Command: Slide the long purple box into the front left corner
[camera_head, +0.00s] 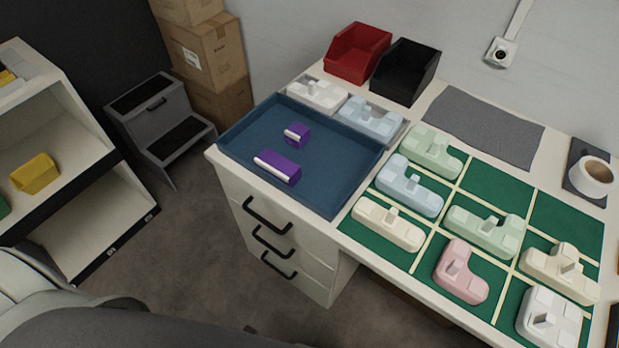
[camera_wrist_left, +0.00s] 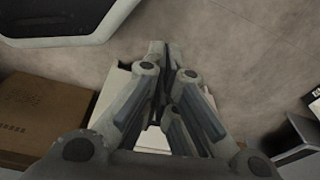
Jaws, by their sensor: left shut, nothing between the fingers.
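The long purple box (camera_head: 278,167) lies in the blue tray (camera_head: 340,188), near the tray's front edge, with a white strip along its upper side. A shorter purple box (camera_head: 298,135) with a white strip lies behind it, apart from it. Both are clear of the tray walls. My left gripper (camera_wrist_left: 166,56) shows in the left wrist view, shut and empty, with floor and a white surface beyond it. It is not in the head view, and neither purple box shows in the wrist view. My right gripper is in neither view.
Right of the tray, pale moulded blocks stand on a green gridded mat (camera_head: 566,220). Red (camera_head: 357,52) and black (camera_head: 405,70) bins stand behind. A grey step stool (camera_head: 160,120) and a white shelf (camera_head: 110,215) stand left. A brown carton (camera_wrist_left: 45,115) shows in the wrist view.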

